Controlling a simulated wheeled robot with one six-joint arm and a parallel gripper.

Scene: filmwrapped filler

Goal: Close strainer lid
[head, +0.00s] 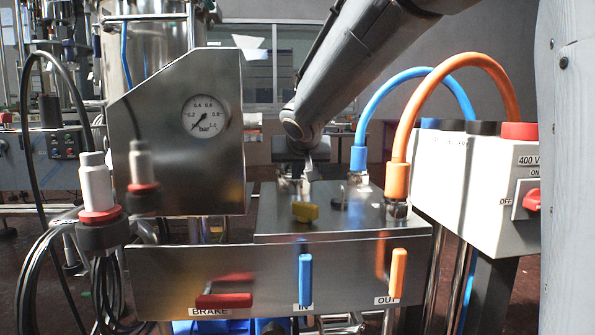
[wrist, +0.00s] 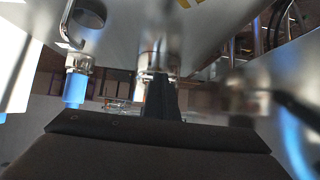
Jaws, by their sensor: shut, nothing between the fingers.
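I cannot clearly make out which part is the strainer lid. In the wrist view the dark fingers of my gripper (wrist: 161,92) are together and empty. They point at a shiny metal fitting (wrist: 158,48), touching or just short of it; I cannot tell which.
A blue hose (head: 375,105) and an orange hose (head: 410,110) arch right of my arm. A gauge housing (head: 165,130) stands left. A white electrical box (head: 450,185) stands right. Red, blue (head: 305,280) and orange (head: 398,273) handles project in front.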

